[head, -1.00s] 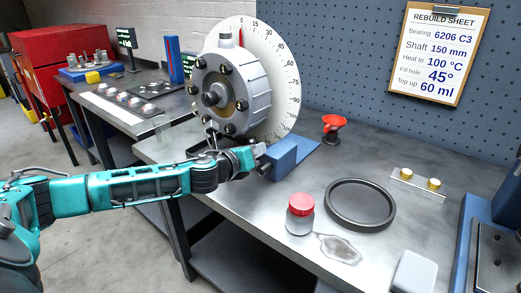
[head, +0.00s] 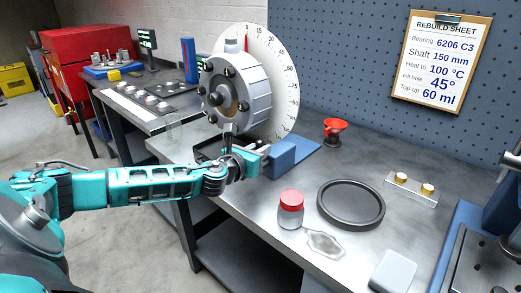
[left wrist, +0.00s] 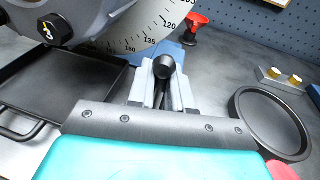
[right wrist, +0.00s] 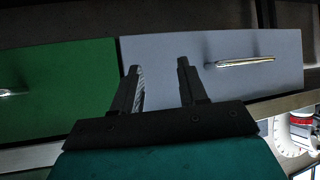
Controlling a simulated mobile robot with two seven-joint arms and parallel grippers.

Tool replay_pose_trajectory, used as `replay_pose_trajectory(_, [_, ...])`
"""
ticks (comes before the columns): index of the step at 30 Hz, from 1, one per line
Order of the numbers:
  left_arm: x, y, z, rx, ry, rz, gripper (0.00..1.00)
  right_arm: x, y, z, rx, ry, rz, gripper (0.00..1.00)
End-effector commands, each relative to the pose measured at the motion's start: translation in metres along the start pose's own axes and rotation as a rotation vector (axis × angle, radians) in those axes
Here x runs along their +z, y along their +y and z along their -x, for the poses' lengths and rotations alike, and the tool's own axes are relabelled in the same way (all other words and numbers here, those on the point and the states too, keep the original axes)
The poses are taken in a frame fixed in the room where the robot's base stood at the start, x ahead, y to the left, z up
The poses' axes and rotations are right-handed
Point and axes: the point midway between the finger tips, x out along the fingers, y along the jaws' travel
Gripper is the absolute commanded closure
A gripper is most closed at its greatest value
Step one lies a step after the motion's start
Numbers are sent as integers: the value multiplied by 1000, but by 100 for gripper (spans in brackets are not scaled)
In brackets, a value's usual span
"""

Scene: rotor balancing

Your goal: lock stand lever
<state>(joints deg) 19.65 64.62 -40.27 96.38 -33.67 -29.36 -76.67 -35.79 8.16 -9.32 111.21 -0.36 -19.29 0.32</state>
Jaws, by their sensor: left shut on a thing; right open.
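The stand carries a grey round housing (head: 237,88) with dark bolts in front of a white degree dial (head: 284,80). The stand's blue base (head: 282,157) sits on the bench. My left gripper (head: 262,150) is at the base, below the housing. In the left wrist view the left gripper (left wrist: 165,92) is shut around a lever with a round black knob (left wrist: 164,66). Most of the lever is hidden by the fingers. My right gripper (right wrist: 160,75) shows only in the right wrist view, open and empty, in front of green and grey drawer fronts.
A red-capped jar (head: 291,210), a puddle (head: 325,244), a black ring tray (head: 351,204) and a red funnel (head: 333,130) are on the bench. A black tray (left wrist: 60,90) lies under the housing. A blue press (head: 470,235) stands at right.

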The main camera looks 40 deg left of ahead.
Motion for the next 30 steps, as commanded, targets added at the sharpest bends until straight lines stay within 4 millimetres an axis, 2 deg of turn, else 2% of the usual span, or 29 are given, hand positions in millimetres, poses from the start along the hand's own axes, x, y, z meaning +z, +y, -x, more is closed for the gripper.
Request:
replay_pose_trajectory(16, [3,1,0,4,-10,-22,100,-1,0,0,-1,1,0,57])
replay_pose_trajectory(17, [3,1,0,4,-10,-22,78,-1,0,0,-1,1,0,57])
replay_pose_trajectory(21, [2,1,0,4,-8,-20,64,-1,0,0,-1,1,0,57])
replay_pose_trajectory(22, [2,0,0,4,-8,-20,62,-1,0,0,-1,1,0,57])
replay_pose_trajectory(30, [0,1,1,3,-5,-19,62,-1,0,0,-1,1,0,57])
